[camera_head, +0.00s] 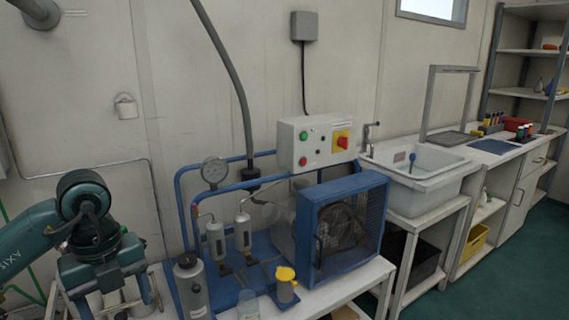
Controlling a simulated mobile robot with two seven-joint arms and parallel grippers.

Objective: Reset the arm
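My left arm (92,225) comes in from the left, bent, with its wrist pointing down. My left gripper (116,298) is at the bottom left, over the left end of the white bench. Its fingers look spread apart, with pale bench surface showing between them and nothing seen held. The fingertips are near the lower edge of the picture and partly hidden. My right gripper is not in view.
Right of the gripper, a blue-framed compressor (338,232) stands on the bench with a control box (317,143), a gauge (214,170), a grey bottle (190,284) and a yellow-topped cup (286,285). A sink (412,166) and shelves (527,52) are farther right.

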